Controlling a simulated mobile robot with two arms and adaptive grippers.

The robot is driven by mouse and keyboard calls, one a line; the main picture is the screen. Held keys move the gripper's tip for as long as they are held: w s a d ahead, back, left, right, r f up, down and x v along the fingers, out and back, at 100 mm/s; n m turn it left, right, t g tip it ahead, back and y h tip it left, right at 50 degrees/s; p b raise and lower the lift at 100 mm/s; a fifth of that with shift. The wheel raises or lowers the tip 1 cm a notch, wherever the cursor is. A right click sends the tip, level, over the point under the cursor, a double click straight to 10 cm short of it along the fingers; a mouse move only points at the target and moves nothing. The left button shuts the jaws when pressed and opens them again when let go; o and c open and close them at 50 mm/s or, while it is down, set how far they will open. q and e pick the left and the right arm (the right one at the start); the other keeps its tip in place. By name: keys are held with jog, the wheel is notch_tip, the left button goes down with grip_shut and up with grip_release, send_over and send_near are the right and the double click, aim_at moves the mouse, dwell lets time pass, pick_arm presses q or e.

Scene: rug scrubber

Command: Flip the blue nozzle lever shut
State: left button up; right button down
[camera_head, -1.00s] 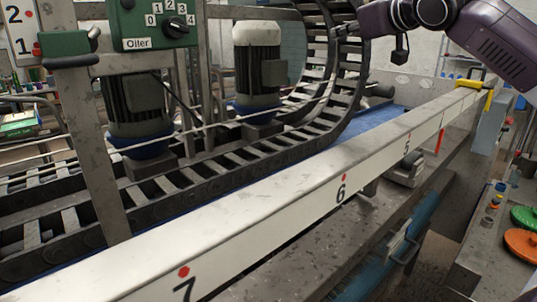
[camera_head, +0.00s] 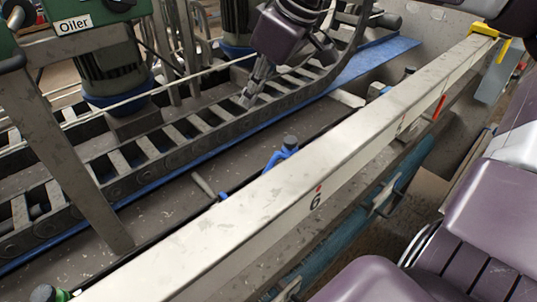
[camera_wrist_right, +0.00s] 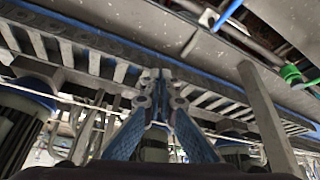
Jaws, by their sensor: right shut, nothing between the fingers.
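The blue nozzle lever (camera_head: 284,155) shows just behind the white numbered beam, next to a dark round cap. The beam's edge hides its lower part, so its exact position is hard to tell. A blue lever-like piece (camera_wrist_right: 228,12) also shows at the top of the right wrist view, beside a grey pipe. My right gripper (camera_head: 247,98) points down over the chain conveyor, beyond and left of the blue lever, apart from it. Its fingers are shut and empty, and their tips meet in the wrist view (camera_wrist_right: 160,76). My left gripper is not in view.
The white beam (camera_head: 345,160) runs diagonally between my body and the lever. The slatted chain conveyor (camera_head: 180,130) and motors lie behind it. A green fitting (camera_wrist_right: 292,75) sits by a steel post (camera_wrist_right: 265,110). Yellow hardware (camera_head: 488,32) is at the beam's far end.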

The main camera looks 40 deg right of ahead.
jog(key=shift+g, duration=0.8)
jog(key=f+p, duration=0.1)
jog(key=f, duration=0.3)
jog(key=s+f+p, duration=0.1)
jog(key=f, duration=0.3)
jog(key=s+f+p, duration=0.1)
jog(key=f+p, duration=0.1)
jog(key=f, duration=0.3)
jog(key=shift+s+a+f, duration=0.1)
jog(key=shift+s+a, duration=0.05)
jog(key=shift+a, duration=0.1)
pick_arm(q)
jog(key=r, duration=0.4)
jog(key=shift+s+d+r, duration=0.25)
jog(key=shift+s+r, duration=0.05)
pick_arm(e)
jog(key=shift+s+d+f, duration=0.25)
jog(key=shift+s+d, duration=0.05)
jog(key=shift+s, duration=0.2)
jog(key=shift+w, duration=0.1)
jog(key=shift+a+n, duration=0.1)
jog(key=shift+n, duration=0.2)
